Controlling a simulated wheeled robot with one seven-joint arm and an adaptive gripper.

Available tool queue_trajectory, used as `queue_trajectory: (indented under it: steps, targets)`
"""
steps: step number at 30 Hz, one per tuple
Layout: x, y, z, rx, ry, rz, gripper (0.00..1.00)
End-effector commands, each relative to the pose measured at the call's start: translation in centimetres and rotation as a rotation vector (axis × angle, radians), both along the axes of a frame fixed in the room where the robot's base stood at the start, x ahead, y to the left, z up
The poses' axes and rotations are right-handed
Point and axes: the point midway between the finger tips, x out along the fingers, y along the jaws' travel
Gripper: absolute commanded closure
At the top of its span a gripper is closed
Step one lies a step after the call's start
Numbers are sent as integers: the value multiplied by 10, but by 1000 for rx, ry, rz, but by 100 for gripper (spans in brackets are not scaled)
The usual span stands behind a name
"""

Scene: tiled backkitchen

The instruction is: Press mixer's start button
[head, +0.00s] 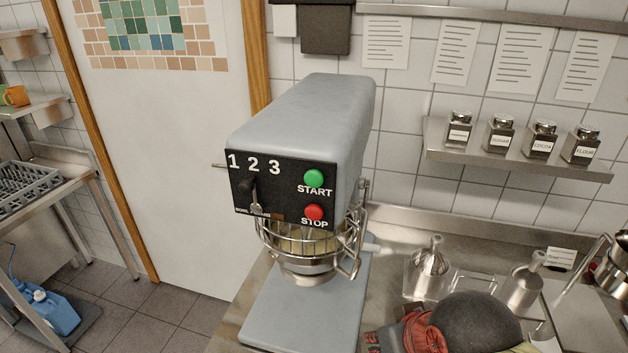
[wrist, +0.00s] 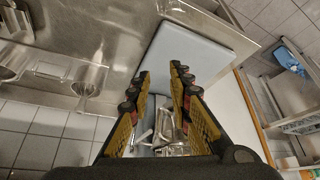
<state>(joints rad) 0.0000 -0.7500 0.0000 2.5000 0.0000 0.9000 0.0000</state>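The grey mixer (head: 305,115) stands on the steel counter, its black front panel facing me. The round green start button (head: 314,178) is at the panel's upper right, above the word START. The red stop button (head: 313,212) is below it. Nothing covers either button. My gripper (head: 388,336) is low at the bottom right, beside the mixer's base and well below the panel. In the wrist view my gripper (wrist: 162,72) shows its two fingers apart, with nothing held between them. The mixer's flat grey base plate (wrist: 205,52) shows beyond the fingertips there; the start button is not visible.
A wire guard (head: 345,262) surrounds the bowl under the mixer head. Metal vessels (head: 428,268) stand on the counter to the right. A wall shelf (head: 520,160) with several jars is above them. Open space lies in front of the panel; a door (head: 165,150) is behind left.

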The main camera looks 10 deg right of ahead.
Motion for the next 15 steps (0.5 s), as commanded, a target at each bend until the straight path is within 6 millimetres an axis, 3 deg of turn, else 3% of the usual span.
queue_trajectory:
  steps: [9, 15]
  targets:
    - [0, 0, 0, 0, 0, 0, 100]
    - [0, 0, 0, 0, 0, 0, 100]
